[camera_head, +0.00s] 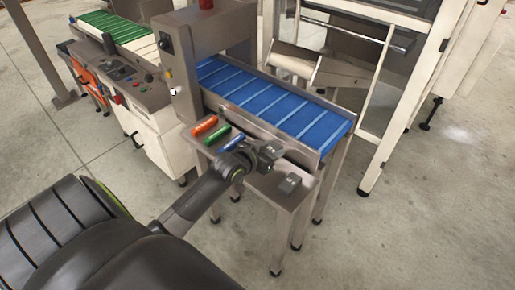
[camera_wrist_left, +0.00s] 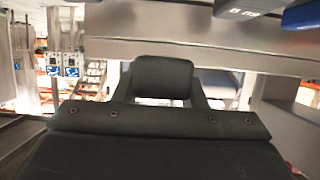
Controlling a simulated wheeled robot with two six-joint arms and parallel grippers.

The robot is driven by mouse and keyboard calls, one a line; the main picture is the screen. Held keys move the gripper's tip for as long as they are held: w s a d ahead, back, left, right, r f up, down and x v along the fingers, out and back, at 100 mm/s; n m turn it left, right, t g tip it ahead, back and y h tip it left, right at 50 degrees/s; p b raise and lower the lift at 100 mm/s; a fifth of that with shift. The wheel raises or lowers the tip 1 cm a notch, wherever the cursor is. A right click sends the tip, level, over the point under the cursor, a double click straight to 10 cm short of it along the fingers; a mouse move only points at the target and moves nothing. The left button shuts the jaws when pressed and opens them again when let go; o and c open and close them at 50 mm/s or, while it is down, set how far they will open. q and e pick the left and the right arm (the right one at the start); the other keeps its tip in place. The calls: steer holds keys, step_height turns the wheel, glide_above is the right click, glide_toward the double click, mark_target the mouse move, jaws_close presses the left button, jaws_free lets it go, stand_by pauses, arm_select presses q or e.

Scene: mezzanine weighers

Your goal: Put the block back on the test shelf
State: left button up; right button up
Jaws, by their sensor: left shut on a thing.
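My left gripper (camera_head: 268,157) is above the metal test shelf (camera_head: 262,183) beside the blue conveyor. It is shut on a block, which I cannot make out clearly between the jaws. A red-orange bar (camera_head: 204,126), a green bar (camera_head: 218,135) and a blue bar (camera_head: 234,143) lie in a row on the shelf, left of the gripper. A small grey piece (camera_head: 289,184) is on the shelf to its right. The left wrist view shows dark parts of my gripper, with a grey labelled piece (camera_wrist_left: 250,11) and a blue piece (camera_wrist_left: 301,16) at the top edge. My right gripper is out of view.
The blue conveyor (camera_head: 275,103) runs just behind the shelf, its metal side rail close to the gripper. A control cabinet (camera_head: 150,120) with buttons stands to the left. A white frame (camera_head: 385,120) stands at the right. The floor in front is clear.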

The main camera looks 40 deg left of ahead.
arm_select(q)
step_height(320, 180, down, 4)
steer(key=shift+d+f, duration=0.1)
steer(key=shift+f, duration=0.1)
steer(key=shift+f+b, duration=0.55)
steer(key=shift+f, duration=1.05)
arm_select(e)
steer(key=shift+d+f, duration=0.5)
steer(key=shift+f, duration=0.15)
arm_select(q)
steer(key=shift+f, duration=0.1)
steer(key=o, duration=1.1)
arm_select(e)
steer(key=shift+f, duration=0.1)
